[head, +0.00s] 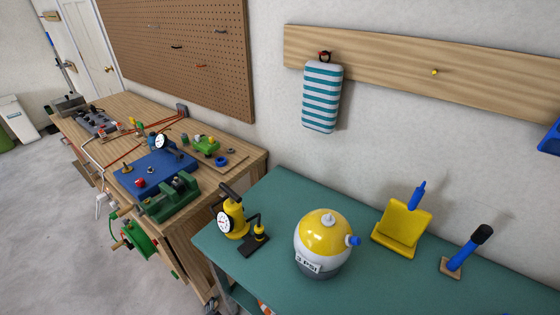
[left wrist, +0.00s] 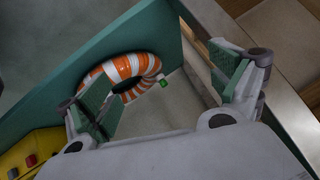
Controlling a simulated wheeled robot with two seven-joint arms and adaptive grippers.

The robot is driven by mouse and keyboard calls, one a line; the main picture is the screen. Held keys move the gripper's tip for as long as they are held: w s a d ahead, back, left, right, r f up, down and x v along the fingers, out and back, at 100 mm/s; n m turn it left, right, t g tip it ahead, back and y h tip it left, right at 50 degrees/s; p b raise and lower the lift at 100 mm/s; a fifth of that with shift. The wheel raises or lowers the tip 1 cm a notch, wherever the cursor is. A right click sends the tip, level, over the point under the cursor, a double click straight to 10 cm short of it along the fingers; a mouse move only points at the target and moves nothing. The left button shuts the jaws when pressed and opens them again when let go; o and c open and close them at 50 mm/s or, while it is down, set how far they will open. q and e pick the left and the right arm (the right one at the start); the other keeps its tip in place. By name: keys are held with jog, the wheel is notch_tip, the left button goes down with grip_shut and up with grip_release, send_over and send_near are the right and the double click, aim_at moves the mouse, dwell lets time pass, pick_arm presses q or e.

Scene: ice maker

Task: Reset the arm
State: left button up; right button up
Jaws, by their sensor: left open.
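My left gripper (left wrist: 165,98) shows in the left wrist view, its two green-padded fingers spread wide apart. Nothing is held between the pads. An orange-and-white striped ring (left wrist: 130,68) lies beyond the fingers, partly hidden behind the left one; a small green piece is at its right end. I cannot tell whether a finger touches it. A bit of orange and white also shows at the bottom edge of the head view (head: 265,308). Neither gripper can be made out clearly in the head view, and my right gripper is not seen.
A green table (head: 285,190) holds a yellow gauge pump (head: 232,220), a yellow-and-white dome (head: 324,240), a yellow stand (head: 402,228) and a blue-and-black tool (head: 468,250). A cluttered wooden bench (head: 250,160) stands left. A striped cushion (head: 322,97) hangs on the wall.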

pick_arm(q)
jog(key=s+a+f+n+g+y+p, duration=0.1)
jog(key=s+n+g+p, duration=0.2)
jog(key=s, duration=1.5)
jog(key=s+a+f+n+g+y+p, duration=0.2)
jog(key=s+g+p, duration=0.3)
jog(key=s, duration=1.2)
jog(key=n+p, duration=0.1)
jog(key=p, duration=0.2)
jog(key=shift+s+a+n, duration=0.3)
jog(key=shift+s+n, duration=0.1)
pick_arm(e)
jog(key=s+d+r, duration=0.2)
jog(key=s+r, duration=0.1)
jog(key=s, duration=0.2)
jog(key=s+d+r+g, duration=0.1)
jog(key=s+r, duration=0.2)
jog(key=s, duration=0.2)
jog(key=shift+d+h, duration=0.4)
